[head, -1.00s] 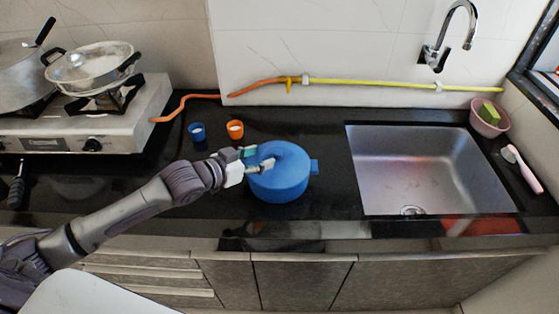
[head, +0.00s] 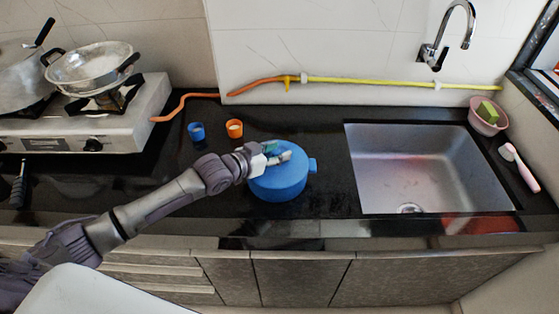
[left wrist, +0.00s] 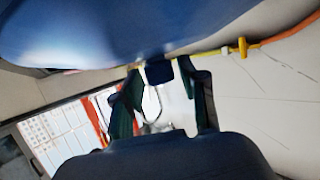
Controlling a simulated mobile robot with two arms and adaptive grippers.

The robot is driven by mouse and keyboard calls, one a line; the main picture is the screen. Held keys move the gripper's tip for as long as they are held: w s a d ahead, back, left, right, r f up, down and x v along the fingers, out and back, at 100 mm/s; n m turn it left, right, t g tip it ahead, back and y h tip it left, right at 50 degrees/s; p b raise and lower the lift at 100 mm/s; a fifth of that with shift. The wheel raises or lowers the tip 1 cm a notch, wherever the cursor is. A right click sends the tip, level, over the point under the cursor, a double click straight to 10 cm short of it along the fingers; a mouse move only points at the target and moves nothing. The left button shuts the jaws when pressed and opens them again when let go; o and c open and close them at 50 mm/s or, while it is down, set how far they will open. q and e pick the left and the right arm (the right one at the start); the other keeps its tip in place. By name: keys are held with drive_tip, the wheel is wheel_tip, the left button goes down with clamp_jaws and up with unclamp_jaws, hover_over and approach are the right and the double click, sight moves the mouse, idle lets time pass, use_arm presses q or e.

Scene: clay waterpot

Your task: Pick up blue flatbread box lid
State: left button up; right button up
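The blue flatbread box (head: 278,187) stands on the dark counter with its round blue lid (head: 298,163) on top. My left gripper (head: 277,151) is over the lid, coming in from the left. In the left wrist view the lid's blue surface (left wrist: 150,25) fills the top, and a small dark blue knob (left wrist: 158,70) juts from it. I cannot tell whether either finger touches the knob. In the head view the gripper hides the knob. My right gripper is not in view.
A small blue cup (head: 196,131) and an orange cup (head: 235,129) stand behind the box. A sink (head: 430,165) is to the right, a gas stove (head: 80,125) to the left. An orange and yellow hose (head: 380,83) runs along the wall.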

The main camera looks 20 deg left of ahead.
use_arm(q)
drive_tip(key=shift+a, duration=0.1)
clamp_jaws()
drive_tip(key=shift+r, duration=0.1)
